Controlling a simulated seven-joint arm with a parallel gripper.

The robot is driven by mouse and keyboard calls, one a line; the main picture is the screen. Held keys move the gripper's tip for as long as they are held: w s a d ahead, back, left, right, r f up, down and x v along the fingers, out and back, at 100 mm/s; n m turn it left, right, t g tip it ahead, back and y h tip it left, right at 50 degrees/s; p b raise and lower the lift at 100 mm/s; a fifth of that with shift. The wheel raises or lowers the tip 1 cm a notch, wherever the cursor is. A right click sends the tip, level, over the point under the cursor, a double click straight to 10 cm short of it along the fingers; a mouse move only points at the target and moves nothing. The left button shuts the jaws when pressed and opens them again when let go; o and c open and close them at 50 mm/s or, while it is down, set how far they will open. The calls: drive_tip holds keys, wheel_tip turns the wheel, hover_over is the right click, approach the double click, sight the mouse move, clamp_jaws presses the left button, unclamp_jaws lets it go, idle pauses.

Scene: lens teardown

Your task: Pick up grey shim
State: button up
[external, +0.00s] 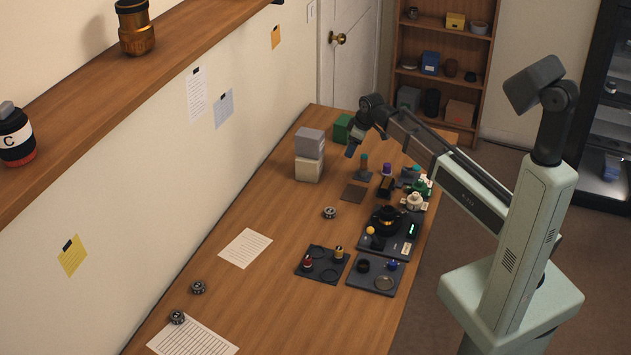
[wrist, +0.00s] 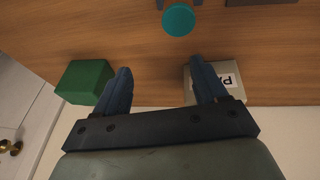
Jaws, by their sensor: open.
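My gripper (external: 353,149) is high over the far end of the wooden table, near the stacked boxes. In the wrist view its two dark blue fingers (wrist: 161,67) are spread wide with nothing between them but bare table. I cannot pick out the grey shim for certain. A flat greyish ring (external: 384,283) lies in the dark right tray (external: 356,286) at the near side of the table, far from my gripper. I cannot tell whether this ring is the shim. The wrist view shows no shim.
A green box (wrist: 84,82) and a pale labelled box (wrist: 230,80) flank my fingers. A teal-topped post (wrist: 179,19) stands beyond them. A dark left tray (external: 312,274) holds small parts. A black station (external: 400,247) stands behind the right tray. The table's left middle is mostly clear.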

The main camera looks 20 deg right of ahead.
drive_tip(key=s+a+r+n+g, duration=0.2)
drive_tip(key=s+a+r+n, duration=0.1)
drive_tip(key=s+a, duration=0.55)
drive_tip(key=n+g+h, duration=0.1)
drive_tip(key=n+g, duration=0.1)
drive_tip(key=n, duration=0.2)
hover_over(331, 210)
wheel_tip(331, 210, down, 6)
drive_tip(key=shift+d+r, duration=0.1)
drive_tip(key=shift+d, duration=0.05)
drive_tip(key=shift+a+f, duration=0.15)
drive_tip(key=shift+f, duration=1.2)
drive_tip(key=shift+a+f, duration=0.1)
drive_tip(key=shift+f, duration=1.2)
drive_tip(key=shift+c, duration=0.5)
drive_tip(key=c, duration=1.1)
